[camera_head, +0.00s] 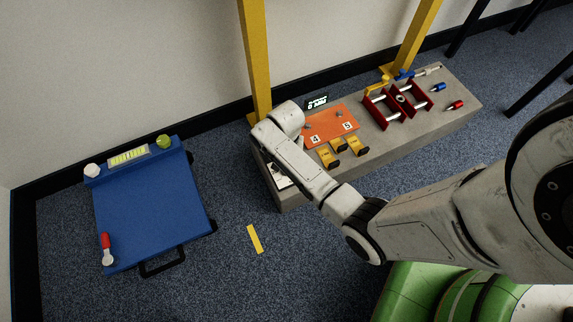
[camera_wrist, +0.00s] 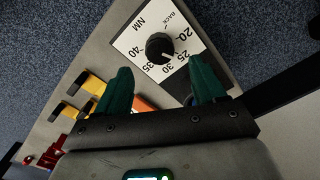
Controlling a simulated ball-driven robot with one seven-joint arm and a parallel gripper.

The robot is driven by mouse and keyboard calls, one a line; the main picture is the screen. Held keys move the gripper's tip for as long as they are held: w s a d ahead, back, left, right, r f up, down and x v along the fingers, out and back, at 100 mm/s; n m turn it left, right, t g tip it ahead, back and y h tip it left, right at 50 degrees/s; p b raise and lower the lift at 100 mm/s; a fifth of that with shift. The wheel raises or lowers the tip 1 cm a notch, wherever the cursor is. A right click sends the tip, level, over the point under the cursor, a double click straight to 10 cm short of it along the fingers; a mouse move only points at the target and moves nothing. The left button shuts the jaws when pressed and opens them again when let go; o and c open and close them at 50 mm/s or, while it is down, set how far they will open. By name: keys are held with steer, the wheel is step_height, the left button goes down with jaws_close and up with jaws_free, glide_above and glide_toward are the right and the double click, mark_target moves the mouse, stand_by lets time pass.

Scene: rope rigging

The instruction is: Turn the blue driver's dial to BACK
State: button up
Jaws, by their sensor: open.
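The dial is a round black knob (camera_wrist: 160,47) on a white plate (camera_wrist: 133,42) marked NM, with numbers from 20 to 40 and BACK. BACK is at the plate's upper right. A small pale mark on the knob seems to face the 25–30 side, but its exact setting is unclear. My gripper (camera_wrist: 163,84) is open and empty, its green fingers apart on either side below the knob, not visibly touching it. In the head view the plate (camera_head: 282,180) is partly hidden by my arm, and my gripper is hidden. Which tool is the blue driver is unclear.
The grey bench (camera_head: 380,165) also holds an orange board (camera_head: 330,122), yellow blocks (camera_head: 356,146), a red-framed rig (camera_head: 382,109) and blue-handled (camera_head: 438,87) and red-handled (camera_head: 455,105) pieces. Yellow posts (camera_head: 256,60) rise behind. A blue cart (camera_head: 150,215) stands left on open carpet.

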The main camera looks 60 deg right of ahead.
step_height(320, 180, down, 6)
steer(key=b, duration=0.2)
steer(key=shift+b, duration=0.3)
steer(key=shift+r, duration=0.1)
steer(key=c, duration=1.1)
